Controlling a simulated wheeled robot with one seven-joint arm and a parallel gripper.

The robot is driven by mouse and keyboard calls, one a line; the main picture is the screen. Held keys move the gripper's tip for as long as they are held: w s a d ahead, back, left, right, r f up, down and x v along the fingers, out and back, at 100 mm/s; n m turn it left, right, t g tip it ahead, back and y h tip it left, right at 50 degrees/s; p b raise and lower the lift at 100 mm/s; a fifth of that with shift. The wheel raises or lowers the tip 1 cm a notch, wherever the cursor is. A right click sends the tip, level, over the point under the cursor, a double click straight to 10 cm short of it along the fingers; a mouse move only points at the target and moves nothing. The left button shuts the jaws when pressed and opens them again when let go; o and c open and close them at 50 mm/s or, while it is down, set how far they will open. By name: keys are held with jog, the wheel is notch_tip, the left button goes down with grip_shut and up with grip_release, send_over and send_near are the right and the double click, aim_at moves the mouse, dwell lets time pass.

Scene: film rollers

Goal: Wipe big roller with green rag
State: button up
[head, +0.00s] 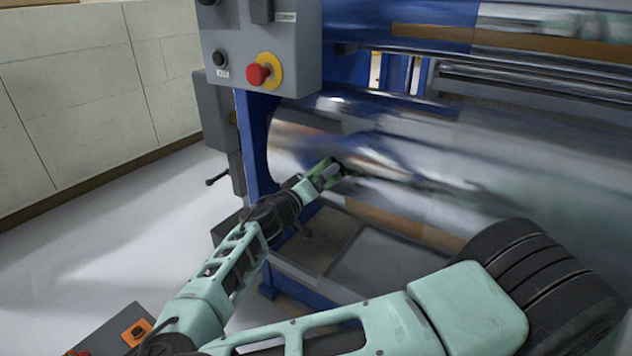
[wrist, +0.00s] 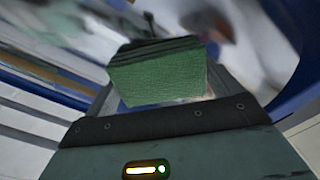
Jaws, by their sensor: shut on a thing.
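The big roller (head: 480,150) is a large shiny metal cylinder lying across the right of the head view, in a blue frame. My gripper (head: 335,168) is at the left part of the roller, close against its front surface. It is shut on the green rag (wrist: 160,75), which looks like a folded green block in the wrist view. In the head view only a small bit of the green rag (head: 322,176) shows. Whether the rag touches the roller cannot be told for sure.
A grey control box (head: 262,45) with a red stop button (head: 258,75) hangs above my gripper on the left. The blue machine frame (head: 258,140) stands beside the roller's left end. Thinner rollers (head: 530,80) run above. Open pale floor (head: 100,250) lies at left.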

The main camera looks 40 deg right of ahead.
aim_at(330, 185)
jog(key=shift+w+d, duration=0.1)
jog(key=shift+d, duration=0.15)
jog(key=shift+s+d, duration=0.3)
jog(key=shift+s, duration=0.65)
jog(key=shift+s+d, duration=0.3)
jog(key=shift+s, duration=0.65)
jog(key=shift+d, duration=0.15)
jog(key=shift+w, duration=0.1)
jog(key=shift+w+a+r+b, duration=0.1)
jog(key=shift+w+a+b, duration=0.15)
jog(key=shift+w, duration=0.7)
jog(key=shift+w+a+b, duration=0.1)
jog(key=shift+w+a, duration=0.2)
jog(key=shift+w, duration=0.65)
jog(key=shift+c, duration=0.3)
jog(key=shift+s+a, duration=0.1)
jog(key=shift+a, duration=0.35)
jog(key=shift+b+v, duration=0.35)
jog(key=shift+v, duration=2.2)
